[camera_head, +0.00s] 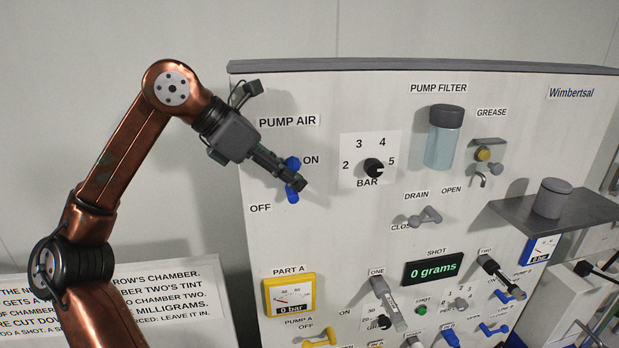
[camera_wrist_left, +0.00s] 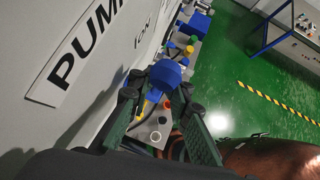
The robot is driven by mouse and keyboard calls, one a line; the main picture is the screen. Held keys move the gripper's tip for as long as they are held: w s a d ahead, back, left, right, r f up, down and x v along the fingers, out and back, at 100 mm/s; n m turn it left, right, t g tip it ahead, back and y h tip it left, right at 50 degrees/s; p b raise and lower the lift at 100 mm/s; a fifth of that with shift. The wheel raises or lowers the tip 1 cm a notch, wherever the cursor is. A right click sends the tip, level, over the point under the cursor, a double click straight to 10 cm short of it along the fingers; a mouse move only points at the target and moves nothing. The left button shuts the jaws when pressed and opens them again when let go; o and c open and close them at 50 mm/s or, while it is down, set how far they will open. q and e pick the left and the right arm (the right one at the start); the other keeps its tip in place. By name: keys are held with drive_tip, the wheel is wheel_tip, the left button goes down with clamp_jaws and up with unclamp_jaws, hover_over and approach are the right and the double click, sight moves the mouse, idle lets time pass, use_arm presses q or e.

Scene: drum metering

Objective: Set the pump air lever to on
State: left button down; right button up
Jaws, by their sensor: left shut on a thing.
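The blue pump air lever (camera_head: 292,163) is on the left of the panel, below its PUMP AIR label (camera_head: 287,121). The ON label (camera_head: 311,160) is beside its upper end. The OFF label (camera_head: 260,208) is lower left. My left gripper (camera_head: 291,181) reaches in from the upper left and is shut on the lever, hiding its middle. In the left wrist view, the blue lever (camera_wrist_left: 168,72) sits between the fingers. The lever's exact angle is hard to judge. My right gripper is not in view.
A black BAR knob (camera_head: 374,168) is just right of the lever. The pump filter jar (camera_head: 444,139), drain handle (camera_head: 426,215) and grey shelf (camera_head: 510,217) are further right. A yellow gauge (camera_head: 290,296) is below. The panel between lever and gauge is clear.

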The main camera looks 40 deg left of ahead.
use_arm(q)
drive_tip(key=shift+r, duration=0.1)
idle(0.3)
drive_tip(key=c, duration=2.1)
unclamp_jaws()
drive_tip(key=v, duration=1.2)
drive_tip(key=shift+w, duration=0.1)
drive_tip(key=shift+w+d, duration=0.1)
